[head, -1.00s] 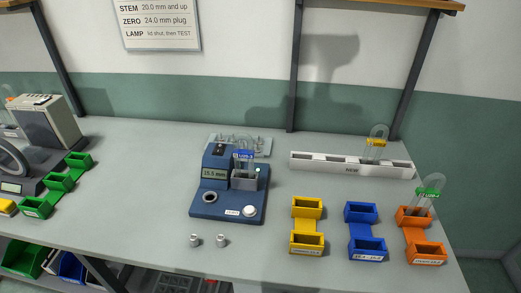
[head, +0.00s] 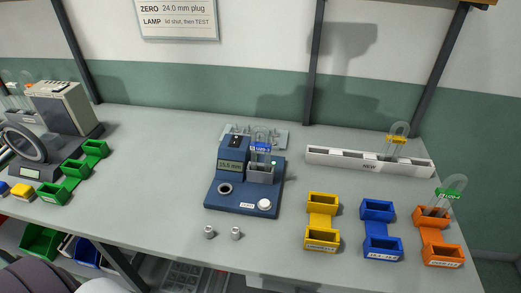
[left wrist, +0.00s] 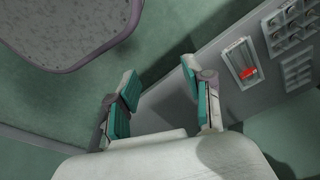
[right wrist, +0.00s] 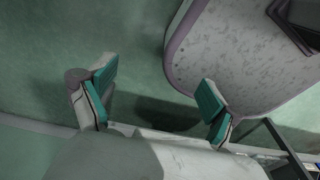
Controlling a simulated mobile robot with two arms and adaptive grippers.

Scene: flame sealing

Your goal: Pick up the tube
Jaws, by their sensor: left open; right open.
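A clear tube with a blue label (head: 260,148) stands in the grey holder of the blue gauge device (head: 232,200) in the middle of the bench. A tube with a yellow label (head: 396,140) stands in the white rack (head: 330,159) at the back right. A tube with a green label (head: 449,193) leans in the orange bin (head: 441,252) at the right. My left gripper (left wrist: 158,95) is open and empty in its wrist view, above the floor. My right gripper (right wrist: 158,92) is open and empty in its wrist view. Neither gripper shows in the head view.
Yellow bins (head: 321,221) and blue bins (head: 379,228) stand right of the device. Green bins (head: 75,167) and a grey machine (head: 62,110) stand at the left. Two small metal plugs (head: 236,233) lie in front of the device. The bench between green bins and device is clear.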

